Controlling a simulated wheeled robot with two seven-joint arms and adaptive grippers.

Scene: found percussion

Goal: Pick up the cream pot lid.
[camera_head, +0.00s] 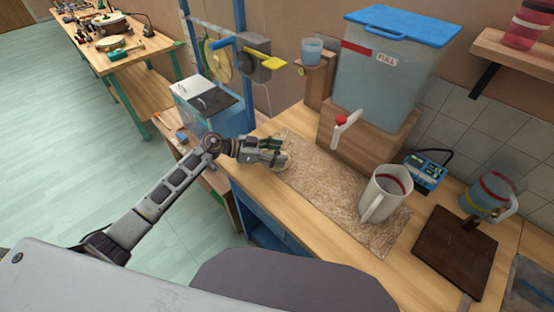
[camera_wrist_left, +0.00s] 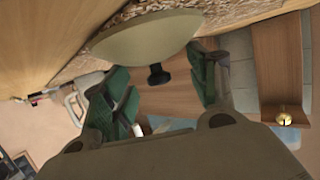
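The cream pot lid (camera_head: 284,162) lies at the left end of the speckled mat (camera_head: 318,184) on the wooden counter, partly hidden behind my left gripper (camera_head: 270,152) in the head view. In the left wrist view the cream pot lid (camera_wrist_left: 148,40) shows large, with a black knob (camera_wrist_left: 158,75) on it. My left gripper also shows there (camera_wrist_left: 162,84), its green-padded fingers spread apart with the knob between them. I see a gap on both sides of the knob. My right gripper is not in view.
A white pitcher (camera_head: 385,196) stands on the mat's right part. A water tank (camera_head: 377,80) with a blue lid and a tap stands on a wooden block (camera_head: 365,137) behind. A dark board (camera_head: 455,250) lies at right. The mat's middle is clear.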

